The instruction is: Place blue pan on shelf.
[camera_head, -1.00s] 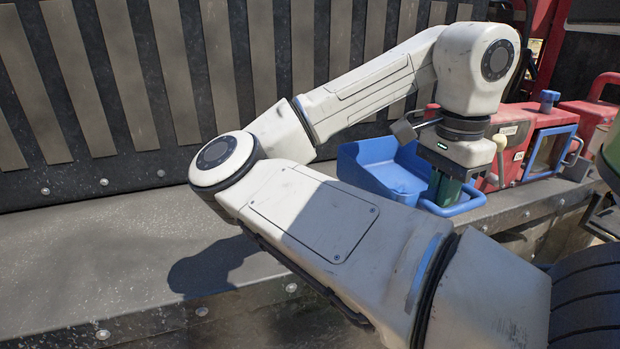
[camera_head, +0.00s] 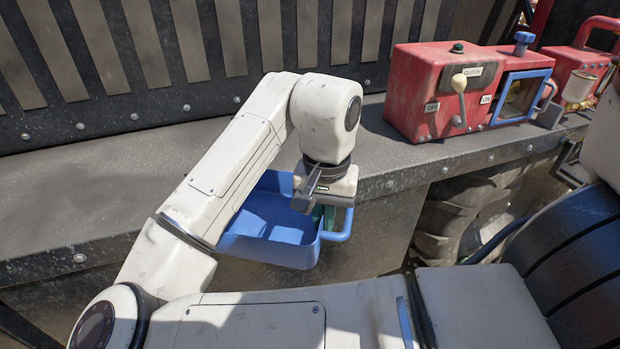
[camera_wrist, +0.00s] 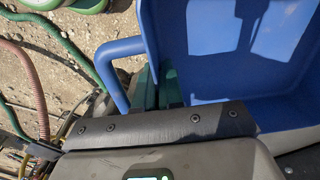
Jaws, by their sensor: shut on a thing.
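The blue pan (camera_head: 267,218) is an open scoop-like tray with a looped handle (camera_head: 340,228) at its right. My gripper (camera_head: 325,212) is above the handle side and shut on the pan; its fingers are mostly hidden behind the wrist and the pan. The pan hangs at the front edge of the grey shelf (camera_head: 130,175), partly over the drop. In the wrist view the pan (camera_wrist: 220,60) fills the upper right, its handle (camera_wrist: 112,62) shows at the left, and a green finger is beside the handle.
A red box (camera_head: 430,95) with a lever and blue-framed window stands on the shelf at right, with another red machine (camera_head: 580,65) beyond. The shelf left of my arm is clear. The wrist view shows hoses (camera_wrist: 40,100) over bare ground.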

